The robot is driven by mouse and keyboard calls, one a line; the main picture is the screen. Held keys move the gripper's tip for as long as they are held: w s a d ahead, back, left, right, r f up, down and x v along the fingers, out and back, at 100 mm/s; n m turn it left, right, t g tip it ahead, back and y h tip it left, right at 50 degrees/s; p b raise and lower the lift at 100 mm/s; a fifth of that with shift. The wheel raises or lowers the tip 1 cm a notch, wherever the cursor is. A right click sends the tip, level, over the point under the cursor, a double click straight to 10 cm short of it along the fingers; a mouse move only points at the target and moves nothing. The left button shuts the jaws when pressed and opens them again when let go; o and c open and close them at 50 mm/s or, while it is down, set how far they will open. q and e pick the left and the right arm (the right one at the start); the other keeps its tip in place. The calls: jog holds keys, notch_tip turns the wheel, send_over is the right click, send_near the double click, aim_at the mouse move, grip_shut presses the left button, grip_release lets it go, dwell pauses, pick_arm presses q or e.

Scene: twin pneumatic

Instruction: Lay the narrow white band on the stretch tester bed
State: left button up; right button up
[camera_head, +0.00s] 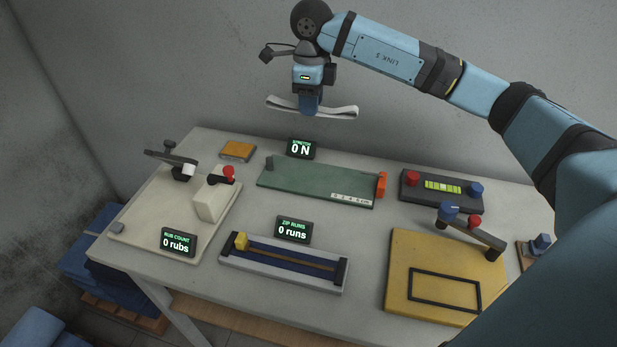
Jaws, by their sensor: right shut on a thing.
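The narrow white band (341,112) hangs in the air above the back of the table, roughly level, with its ends curling up a little. My right gripper (309,104) points down and is shut on the band near its middle. The stretch tester bed (318,184) is a green plate on the table, below and in front of the band. My left gripper is not in view.
A rub tester (150,217) stands at left, with a display reading 0 rubs. A zip rig (283,265) lies in front, reading 0 runs. A yellow board (410,252) and a dark level block (441,187) are at right. A small orange pad (238,150) lies at back left.

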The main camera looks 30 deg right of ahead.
jog(key=shift+f, duration=0.25)
send_over(311, 177)
notch_tip(311, 177, down, 14)
jog(key=shift+f, duration=0.25)
pick_arm(q)
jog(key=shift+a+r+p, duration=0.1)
jog(key=shift+p, duration=0.25)
pick_arm(e)
jog(key=shift+f, duration=2.35)
jog(key=shift+f, duration=0.1)
jog(key=o, duration=0.9)
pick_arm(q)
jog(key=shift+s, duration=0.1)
